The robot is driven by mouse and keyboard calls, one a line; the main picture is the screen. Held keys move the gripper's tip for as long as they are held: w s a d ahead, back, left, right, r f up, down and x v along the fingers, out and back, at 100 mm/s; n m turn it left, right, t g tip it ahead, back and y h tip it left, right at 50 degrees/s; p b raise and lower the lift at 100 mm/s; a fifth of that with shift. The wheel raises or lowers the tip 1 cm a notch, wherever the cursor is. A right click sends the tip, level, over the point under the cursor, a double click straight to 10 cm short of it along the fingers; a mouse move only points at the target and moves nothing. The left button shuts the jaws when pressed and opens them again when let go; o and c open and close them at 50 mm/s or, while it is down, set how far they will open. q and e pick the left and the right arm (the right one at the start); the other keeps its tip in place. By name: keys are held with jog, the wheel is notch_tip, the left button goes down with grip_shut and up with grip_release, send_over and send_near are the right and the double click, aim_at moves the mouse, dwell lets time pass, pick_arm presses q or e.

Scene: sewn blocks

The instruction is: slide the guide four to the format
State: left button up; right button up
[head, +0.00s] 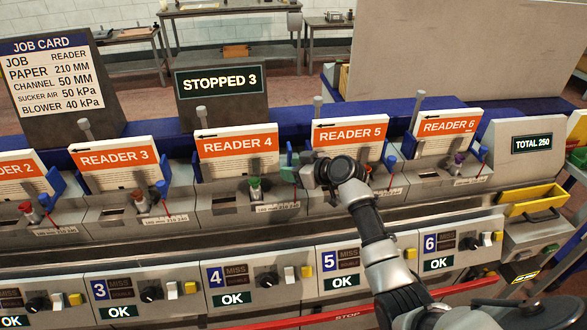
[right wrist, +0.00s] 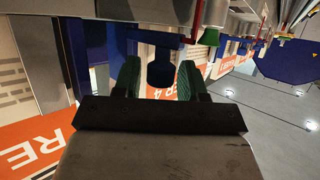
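The format on the job card (head: 52,78) reads paper 210 mm. Reader 4 (head: 238,142) has an orange and white card, a green-topped knob (head: 254,188) and a scale strip (head: 277,207) along its front. My right gripper (head: 290,166) is at the right side of reader 4, and its arm hides most of guide four in the head view. In the right wrist view, a blue guide knob (right wrist: 160,73) stands between the two green fingertips, with gaps visible on both sides. The gripper is open around it. My left gripper is not in view.
Reader 3 (head: 115,158) and reader 5 (head: 350,132) stand on either side with their own blue guides and knobs. A sign (head: 221,82) reads STOPPED 3. Control panels with OK displays (head: 232,298) line the front. A yellow tray (head: 533,198) is at right.

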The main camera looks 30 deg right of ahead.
grip_shut()
jog(key=shift+w+a, duration=0.25)
jog(key=shift+a, duration=0.65)
jog(key=shift+w+a, duration=0.25)
jog(key=shift+a, duration=0.6)
jog(key=shift+o, duration=1.2)
grip_release()
jog(key=shift+d, duration=0.1)
jog(key=b+v, duration=0.1)
jog(key=v, duration=1)
jog(key=shift+b, duration=0.4)
